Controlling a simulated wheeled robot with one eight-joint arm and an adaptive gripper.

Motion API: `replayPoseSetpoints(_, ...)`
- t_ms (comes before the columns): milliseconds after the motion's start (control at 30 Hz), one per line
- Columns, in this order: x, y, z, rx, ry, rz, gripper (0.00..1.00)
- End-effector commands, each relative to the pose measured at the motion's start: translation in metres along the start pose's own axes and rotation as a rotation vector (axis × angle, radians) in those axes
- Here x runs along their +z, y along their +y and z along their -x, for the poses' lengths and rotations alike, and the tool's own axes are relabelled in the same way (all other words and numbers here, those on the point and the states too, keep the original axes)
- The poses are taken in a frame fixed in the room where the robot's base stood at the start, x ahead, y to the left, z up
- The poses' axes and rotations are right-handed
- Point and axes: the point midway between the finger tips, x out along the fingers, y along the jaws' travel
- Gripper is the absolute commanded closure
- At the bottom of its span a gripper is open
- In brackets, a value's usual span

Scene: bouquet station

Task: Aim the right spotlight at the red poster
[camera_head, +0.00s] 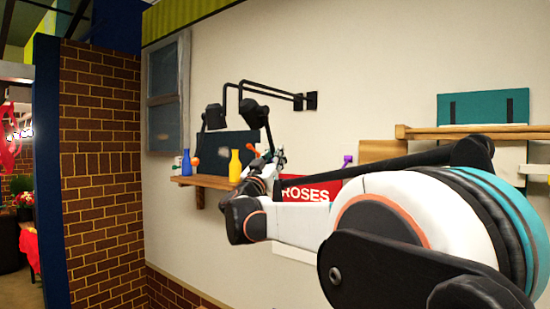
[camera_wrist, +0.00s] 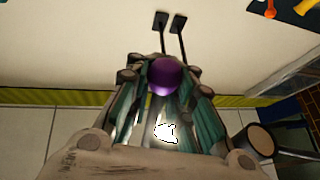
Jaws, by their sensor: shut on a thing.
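The right spotlight (camera_head: 254,113) is a black lamp on a bent black wall arm. The left spotlight (camera_head: 214,117) hangs beside it. The red poster (camera_head: 308,191), lettered "ROSES", is low on the wall, partly hidden behind my arm. My gripper (camera_head: 277,160) is below and right of the right spotlight. In the wrist view my gripper (camera_wrist: 164,80) has a purple ball (camera_wrist: 164,76) between its fingers and is shut on it. What the ball is attached to is hidden. No light patch shows clearly on the poster.
A wooden shelf (camera_head: 200,182) holds a blue vase (camera_head: 186,163) and a yellow vase (camera_head: 235,166), before a dark panel (camera_head: 222,146). A teal board (camera_head: 482,106) stands on a right shelf (camera_head: 470,132). A brick wall (camera_head: 100,170) is left.

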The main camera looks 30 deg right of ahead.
Motion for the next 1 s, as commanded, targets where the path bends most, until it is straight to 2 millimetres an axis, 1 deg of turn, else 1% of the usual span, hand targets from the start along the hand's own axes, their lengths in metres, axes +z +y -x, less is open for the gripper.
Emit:
replayPoseSetpoints(67,-0.001,0.0,-0.001,0.001,0.001,0.001,1.0)
replayPoseSetpoints(100,-0.001,0.0,-0.001,0.001,0.001,0.001,0.82)
replayPoseSetpoints(167,-0.001,0.0,-0.001,0.001,0.001,0.001,0.69)
replayPoseSetpoints(200,-0.001,0.0,0.0,0.001,0.001,0.001,0.59)
replayPoseSetpoints(233,-0.001,0.0,0.0,0.001,0.001,0.001,0.58)
replayPoseSetpoints(533,-0.001,0.0,0.0,0.0,0.001,0.001,0.58)
replayPoseSetpoints(667,-0.001,-0.001,0.008,-0.001,0.001,0.0,0.58)
replayPoseSetpoints(767,-0.001,-0.001,0.023,-0.003,0.001,0.0,0.58)
replayPoseSetpoints(1000,-0.001,-0.001,0.072,-0.003,0.001,-0.001,0.58)
